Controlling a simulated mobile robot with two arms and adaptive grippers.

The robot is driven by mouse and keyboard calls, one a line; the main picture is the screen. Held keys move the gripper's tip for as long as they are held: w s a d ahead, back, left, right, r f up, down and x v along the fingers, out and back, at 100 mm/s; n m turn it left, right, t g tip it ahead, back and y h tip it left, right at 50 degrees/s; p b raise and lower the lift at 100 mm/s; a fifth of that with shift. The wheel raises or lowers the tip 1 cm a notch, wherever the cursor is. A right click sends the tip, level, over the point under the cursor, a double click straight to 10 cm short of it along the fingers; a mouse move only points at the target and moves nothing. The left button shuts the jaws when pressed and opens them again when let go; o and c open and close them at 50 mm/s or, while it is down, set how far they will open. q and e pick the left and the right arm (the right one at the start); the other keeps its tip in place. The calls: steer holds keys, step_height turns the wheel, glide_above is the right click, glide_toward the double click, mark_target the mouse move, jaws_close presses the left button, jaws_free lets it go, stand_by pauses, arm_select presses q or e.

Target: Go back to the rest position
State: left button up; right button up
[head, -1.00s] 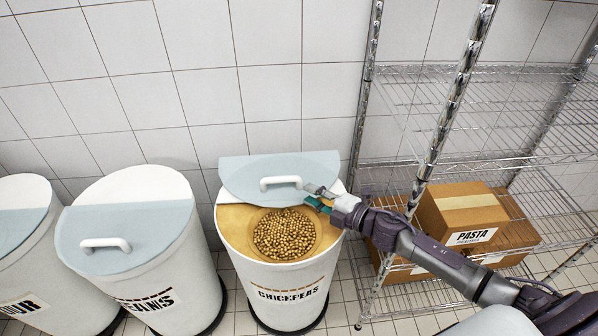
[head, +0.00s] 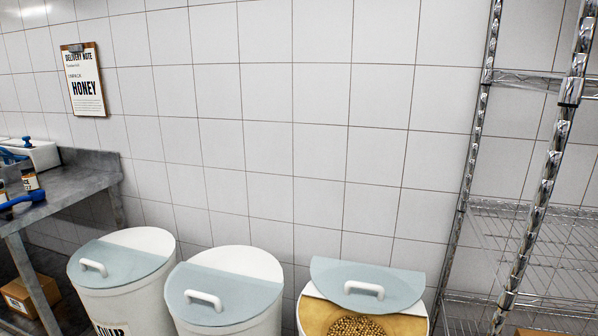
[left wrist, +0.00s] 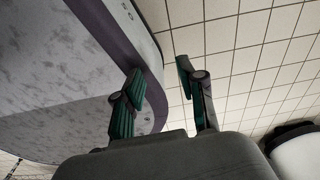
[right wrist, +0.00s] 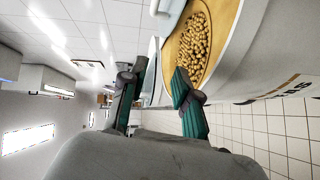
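My left gripper (left wrist: 158,95) shows only in the left wrist view, with its fingers apart and nothing between them. My own body is close beside it there, over the tiled floor. My right gripper (right wrist: 155,95) shows only in the right wrist view, with its fingers apart and empty. The chickpeas bin (right wrist: 262,50) is beyond its fingers, apart from them as far as I can tell. Neither arm shows in the head view.
The chickpeas bin's lid (head: 368,285) is open at the right. Two shut bins (head: 120,262) (head: 224,288) stand left of it. A wire rack (head: 535,215) is at the right, a grey table (head: 70,190) at the left. A honey delivery note (head: 84,80) hangs on the wall.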

steer(key=s+d+f+m+g+h+p, duration=0.15)
steer(key=s+f+m, duration=0.3)
steer(key=f, duration=0.45)
steer(key=s+d+f+m+g+h+p, duration=0.1)
steer(key=s+d+f+m+h, duration=0.3)
steer(key=f, duration=0.4)
steer(key=s+d+f+m+g+h+p, duration=0.15)
steer(key=s+f+m, duration=0.3)
steer(key=f, duration=0.45)
arm_select(q)
steer(key=r, duration=0.2)
steer(key=r+p, duration=0.1)
steer(key=r, duration=0.1)
steer(key=r+p, duration=0.1)
steer(key=r, duration=0.1)
steer(key=shift+w, duration=0.35)
arm_select(e)
steer(key=s+a+f+m+g, duration=0.2)
steer(key=s+f, duration=0.3)
steer(key=s, duration=0.7)
steer(key=s+a+f+m+g, duration=0.2)
steer(key=s+a+f+g, duration=0.1)
steer(key=s, duration=0.9)
steer(key=s+a+f+m+g+h, duration=0.1)
steer(key=s+a+f+m+g, duration=0.2)
steer(key=s+f, duration=0.4)
steer(key=s+g, duration=0.1)
steer(key=s, duration=0.4)
steer(key=shift+s+a+f, duration=0.15)
steer(key=shift+s+f, duration=0.2)
